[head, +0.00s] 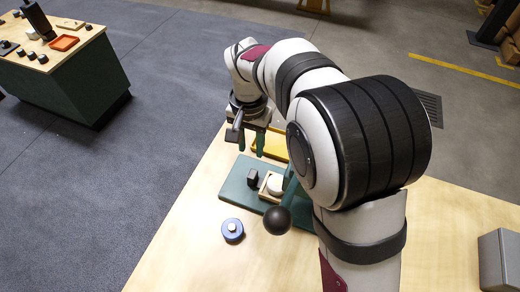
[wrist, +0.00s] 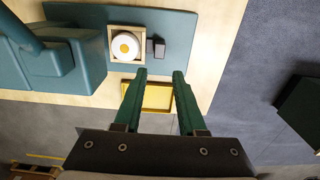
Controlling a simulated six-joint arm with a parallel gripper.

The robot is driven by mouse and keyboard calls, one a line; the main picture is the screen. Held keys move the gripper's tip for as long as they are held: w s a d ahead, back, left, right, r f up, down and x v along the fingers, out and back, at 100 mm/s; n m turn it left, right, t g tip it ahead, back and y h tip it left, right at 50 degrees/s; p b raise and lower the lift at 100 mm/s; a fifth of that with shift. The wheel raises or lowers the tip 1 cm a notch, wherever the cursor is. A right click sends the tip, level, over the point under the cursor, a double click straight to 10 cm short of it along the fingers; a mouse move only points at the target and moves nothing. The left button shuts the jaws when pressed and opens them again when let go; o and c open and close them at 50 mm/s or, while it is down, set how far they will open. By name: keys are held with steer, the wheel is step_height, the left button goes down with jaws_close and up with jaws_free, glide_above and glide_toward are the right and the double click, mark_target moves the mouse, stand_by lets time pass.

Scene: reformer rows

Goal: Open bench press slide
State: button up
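The bench press has a teal base plate (head: 238,190) and a teal body, which shows at the left of the wrist view (wrist: 70,65). Its lever ends in a black ball (head: 277,220). A pale wooden slide (wrist: 111,48) lies on the plate beside the body, holding a round white piece (wrist: 125,45). A dark handle block (wrist: 155,47) stands at the slide's outer end; it also shows in the head view (head: 252,177). My gripper (wrist: 160,73) is open and empty, its green fingers apart. In the head view my gripper (head: 251,143) hangs above the plate's far side, apart from the handle.
A yellow tray (wrist: 158,97) lies close by the plate, beneath my fingers in the wrist view. A grey box (head: 499,258) stands at the right. Another bench (head: 85,80) stands apart at upper left.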

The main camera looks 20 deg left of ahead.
mark_target(252, 174)
step_height(252, 174, down, 13)
steer(key=shift+f, duration=0.15)
jaws_close()
stand_by(1.5)
